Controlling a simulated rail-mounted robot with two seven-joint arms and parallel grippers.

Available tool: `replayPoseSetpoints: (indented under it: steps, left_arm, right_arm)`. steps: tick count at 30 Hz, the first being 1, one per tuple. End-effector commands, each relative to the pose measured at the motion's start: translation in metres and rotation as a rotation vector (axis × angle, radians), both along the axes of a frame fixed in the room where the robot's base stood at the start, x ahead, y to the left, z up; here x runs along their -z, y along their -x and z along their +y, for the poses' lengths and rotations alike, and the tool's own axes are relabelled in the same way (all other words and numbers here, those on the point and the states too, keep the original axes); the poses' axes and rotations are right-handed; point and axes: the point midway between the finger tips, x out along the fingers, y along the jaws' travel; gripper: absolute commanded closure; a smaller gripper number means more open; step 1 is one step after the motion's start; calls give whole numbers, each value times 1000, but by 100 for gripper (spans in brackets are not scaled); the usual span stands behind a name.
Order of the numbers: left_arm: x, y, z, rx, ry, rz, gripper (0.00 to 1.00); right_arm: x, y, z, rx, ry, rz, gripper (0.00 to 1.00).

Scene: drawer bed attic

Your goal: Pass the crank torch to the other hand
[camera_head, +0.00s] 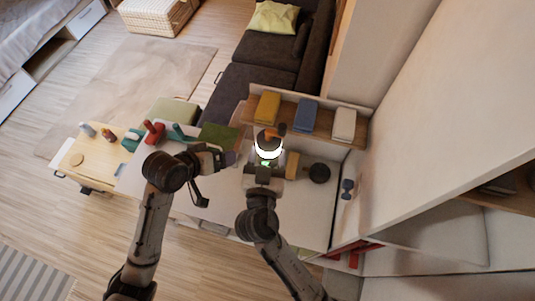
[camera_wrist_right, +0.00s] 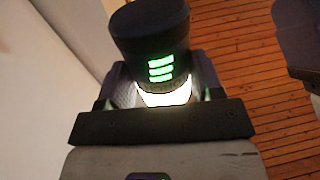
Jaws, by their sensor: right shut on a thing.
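The crank torch (camera_head: 268,149) has a glowing white band, a dark end and an orange part on top in the head view. In the right wrist view the torch (camera_wrist_right: 152,35) is a black cylinder with green lit bars. My right gripper (camera_head: 265,164) is shut on it, with fingers on both sides of the bright band, and holds it over the white desktop. My left gripper (camera_head: 228,159) is just left of the torch, apart from it.
A shelf behind the torch holds a yellow block (camera_head: 267,107), a blue block (camera_head: 306,114) and a white block (camera_head: 344,123). A yellow and black object (camera_head: 308,172) lies right of my right gripper. Several small items, including a red one (camera_head: 153,133), stand at left.

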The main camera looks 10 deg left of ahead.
Motion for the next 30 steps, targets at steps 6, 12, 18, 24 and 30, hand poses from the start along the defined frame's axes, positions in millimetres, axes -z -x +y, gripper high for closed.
replayPoseSetpoints:
  steps: [6,12,18,24,30]
  left_arm:
    - [71,94,7,13,-181,116,10]
    - [104,175,17,39,-330,219,10]
    - [116,233,26,62,-434,302,10]
    - [118,262,32,75,-486,345,10]
    - [119,268,33,78,-500,355,10]
  right_arm:
    - [-1,0,0,0,0,-1,71]
    - [-1,0,0,0,0,-1,71]
    - [-1,0,0,0,0,-1,71]
    - [-1,0,0,0,0,-1,71]
    - [0,0,0,0,0,-1,71]
